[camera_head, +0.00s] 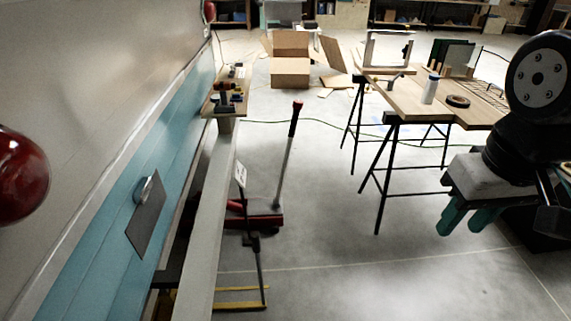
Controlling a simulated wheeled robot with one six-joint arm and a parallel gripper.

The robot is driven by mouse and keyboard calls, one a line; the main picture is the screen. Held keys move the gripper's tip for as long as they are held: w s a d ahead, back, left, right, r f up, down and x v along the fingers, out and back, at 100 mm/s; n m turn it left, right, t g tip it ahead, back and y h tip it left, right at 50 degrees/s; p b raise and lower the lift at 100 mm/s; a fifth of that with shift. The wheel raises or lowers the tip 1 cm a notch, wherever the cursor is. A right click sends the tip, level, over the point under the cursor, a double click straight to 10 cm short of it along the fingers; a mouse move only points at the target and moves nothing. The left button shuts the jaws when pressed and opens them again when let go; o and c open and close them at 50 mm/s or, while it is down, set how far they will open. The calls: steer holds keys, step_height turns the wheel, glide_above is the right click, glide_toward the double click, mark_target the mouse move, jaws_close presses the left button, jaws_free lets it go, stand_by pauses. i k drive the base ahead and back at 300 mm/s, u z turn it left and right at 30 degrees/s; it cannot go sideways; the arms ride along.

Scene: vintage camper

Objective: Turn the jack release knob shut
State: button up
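A red floor jack (262,218) sits low on the concrete floor beside the camper, left of the picture's middle. Its long handle (286,158) stands nearly upright, tilted slightly to the right, with a dark and red grip (296,112) at the top. I cannot make out a separate release knob at this size; the jack's left part is hidden behind a pale beam. My gripper (466,221) hangs at the right with its two teal fingers apart, open and empty. It is well to the right of the jack and its handle, touching nothing.
The blue and cream camper side (165,185) fills the left. The pale beam (214,210) runs alongside it, and a dark stand (258,262) with a yellow base is in front of the jack. A trestle table (405,105) stands at right. Floor between is clear.

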mark_target(298, 105)
steer(key=z, duration=0.45)
steer(key=i, duration=2.1)
steer(key=u, duration=0.5)
